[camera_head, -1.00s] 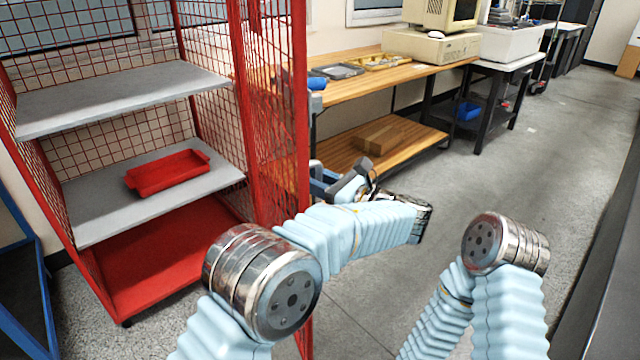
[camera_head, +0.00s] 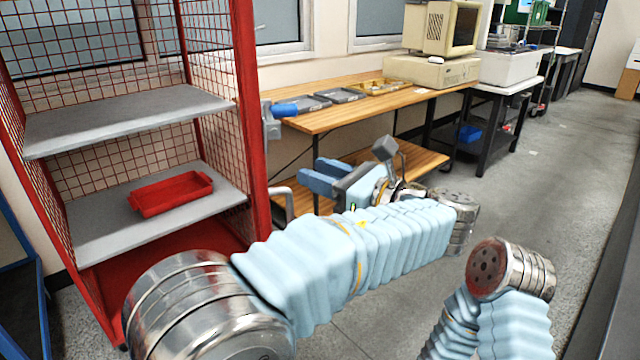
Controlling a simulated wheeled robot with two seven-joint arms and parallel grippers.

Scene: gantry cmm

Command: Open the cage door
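The red mesh cage (camera_head: 88,262) stands at the left, with its front open and its shelves in plain view. The cage door (camera_head: 252,120) shows almost edge-on as a narrow red upright at the cage's right side. A grey fitting (camera_head: 270,122) and a grey bar handle (camera_head: 284,203) stick out from its right side. My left gripper (camera_head: 318,176), with blue fingers, is just right of the handle and looks apart from it. Its fingers are partly hidden by each other, so their opening is unclear. My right gripper is out of view; only part of that arm shows.
A red tray (camera_head: 172,193) sits on the cage's lower grey shelf (camera_head: 95,232). A wooden workbench (camera_head: 350,112) with trays and an old computer (camera_head: 432,70) stands behind my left gripper. The grey floor at the right is clear.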

